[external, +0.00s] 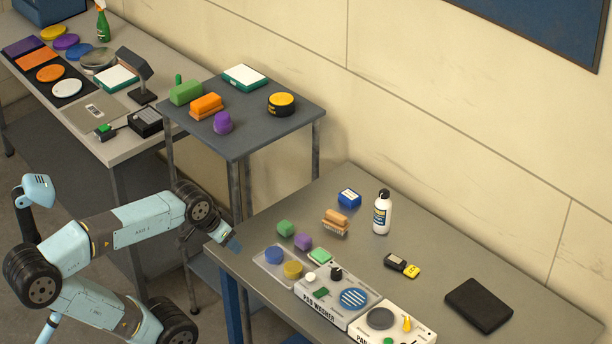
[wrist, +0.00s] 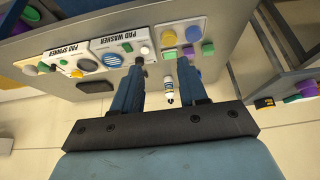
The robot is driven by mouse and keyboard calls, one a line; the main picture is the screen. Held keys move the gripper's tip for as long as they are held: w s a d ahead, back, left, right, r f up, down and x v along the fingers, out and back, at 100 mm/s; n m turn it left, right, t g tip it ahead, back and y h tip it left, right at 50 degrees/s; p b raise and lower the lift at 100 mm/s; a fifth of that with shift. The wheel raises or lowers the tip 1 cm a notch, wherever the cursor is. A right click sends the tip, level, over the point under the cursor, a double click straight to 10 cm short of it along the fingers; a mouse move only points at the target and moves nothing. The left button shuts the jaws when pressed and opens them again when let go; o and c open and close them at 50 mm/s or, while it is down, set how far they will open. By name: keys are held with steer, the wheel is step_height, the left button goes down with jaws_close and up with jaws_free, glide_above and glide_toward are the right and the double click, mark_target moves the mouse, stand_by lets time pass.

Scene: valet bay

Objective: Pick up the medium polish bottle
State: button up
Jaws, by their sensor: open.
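The white bottle with a dark cap and a blue and yellow label (external: 380,216) stands upright on the grey table; its label is too small to read. It is the only bottle on this table. In the wrist view the bottle (wrist: 168,92) shows between my two fingers, but farther off. My gripper (external: 233,243) is at the table's left edge in the external view, well left of the bottle. In the wrist view my gripper (wrist: 162,66) is open with nothing between the fingers.
A black case (external: 479,305) lies right.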

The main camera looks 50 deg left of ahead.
steer(key=shift+o, duration=0.4)
steer(key=o, duration=0.7)
steer(key=shift+o, duration=0.2)
steer(key=shift+r, duration=0.1)
